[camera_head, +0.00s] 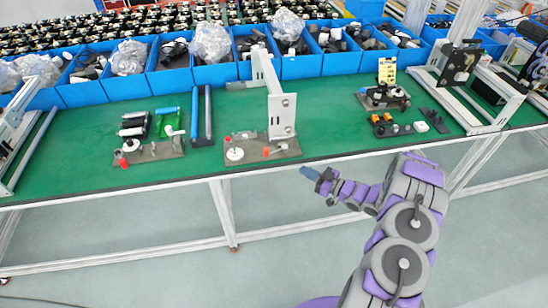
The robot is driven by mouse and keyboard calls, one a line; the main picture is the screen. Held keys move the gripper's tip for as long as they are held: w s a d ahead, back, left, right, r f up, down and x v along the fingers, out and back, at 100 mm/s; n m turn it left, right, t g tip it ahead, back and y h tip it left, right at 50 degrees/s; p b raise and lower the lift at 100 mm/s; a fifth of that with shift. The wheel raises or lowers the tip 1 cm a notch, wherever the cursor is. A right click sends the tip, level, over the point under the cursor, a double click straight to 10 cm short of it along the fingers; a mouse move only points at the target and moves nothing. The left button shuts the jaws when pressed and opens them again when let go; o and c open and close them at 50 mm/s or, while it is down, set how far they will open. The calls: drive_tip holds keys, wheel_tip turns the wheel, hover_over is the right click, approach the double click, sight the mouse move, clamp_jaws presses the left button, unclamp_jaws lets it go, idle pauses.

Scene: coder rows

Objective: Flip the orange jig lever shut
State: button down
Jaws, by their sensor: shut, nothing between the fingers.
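A jig plate (252,157) lies near the front edge of the green table. It carries a white disc, a grey upright bracket (282,115) and small orange-red parts (284,146). Another orange-red part (266,152) sits low on the same plate. A second jig plate (160,155) to the left has a red-orange tip (123,163) at its front left. Which part is the lever, and its angle, is too small to tell. My gripper (308,172) is shut and empty, in front of the table edge, right of and nearer than the middle jig, apart from it.
The green table (80,170) has a straight front edge and light metal legs. Blue bins (210,75) line its back. A third jig (384,97) and small orange and black parts (390,127) lie to the right.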

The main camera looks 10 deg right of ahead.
sight(267, 154)
drive_tip(key=shift+s+a, duration=0.1)
idle(0.3)
drive_tip(key=b+x, duration=0.3)
drive_tip(key=x, duration=1.1)
drive_tip(key=shift+w+a+m+t+h+p, duration=0.2)
drive_tip(key=shift+w+a+m+t+h, duration=0.15)
drive_tip(key=shift+m+t+h, duration=0.3)
drive_tip(key=shift+w+a+m+t+h+p, duration=0.15)
drive_tip(key=shift+w+a+m+t+h, duration=0.2)
drive_tip(key=shift+m+t+h, duration=0.3)
drive_tip(key=m+h, duration=0.1)
drive_tip(key=w+a+m+t+h, duration=0.1)
drive_tip(key=h, duration=0.1)
drive_tip(key=w+m+t+h, duration=0.1)
drive_tip(key=h, duration=0.1)
drive_tip(key=shift+a, duration=0.15)
drive_tip(key=m+h, duration=0.1)
drive_tip(key=w+m+h, duration=0.1)
drive_tip(key=shift+w+a+t+h, duration=0.1)
drive_tip(key=shift+t+h, duration=0.2)
drive_tip(key=shift+h, duration=0.1)
drive_tip(key=shift+w+p, duration=0.3)
drive_tip(key=shift+w, duration=0.5)
